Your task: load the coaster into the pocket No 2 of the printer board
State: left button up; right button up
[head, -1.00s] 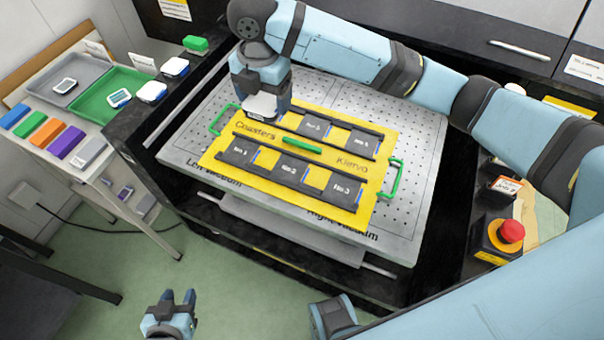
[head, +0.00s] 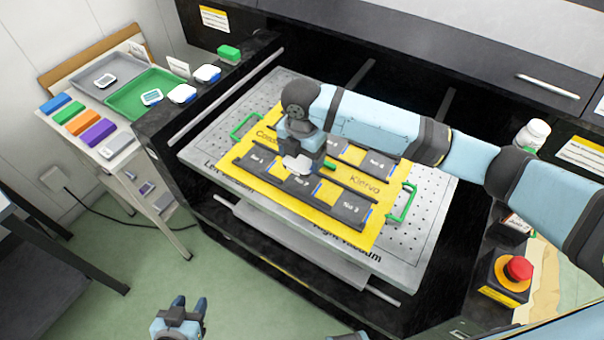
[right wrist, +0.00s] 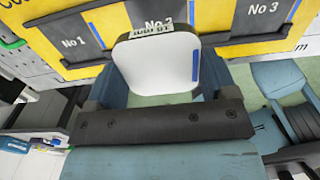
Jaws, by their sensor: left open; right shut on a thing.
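The yellow printer board (head: 365,187), with dark numbered pockets in two rows, lies on the grey perforated bed. My right gripper (head: 300,152) is shut on a white coaster (head: 297,165) and holds it over the front row, by pocket No 2 (head: 301,183). In the right wrist view the coaster (right wrist: 158,66) shows a white face with a blue stripe at its right edge and a small printed label at its top edge. It partly covers the No 2 label (right wrist: 160,23). The height gap is hard to judge. My left gripper (head: 181,308) is open and empty, low over the floor.
Green handles (head: 400,203) stand at the board's ends. At the left are a green tray (head: 130,108), a grey tray (head: 88,84) and several coloured blocks (head: 83,122). More white pieces (head: 183,93) lie on the printer's ledge. A red emergency button (head: 517,268) is at the right.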

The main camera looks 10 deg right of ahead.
aim_at(302, 182)
jog(key=shift+f, duration=3.8)
jog(key=o, duration=0.9)
jog(key=shift+f, duration=0.15)
jog(key=shift+o, duration=0.2)
notch_tip(302, 182, up, 12)
jog(key=shift+r, duration=0.15)
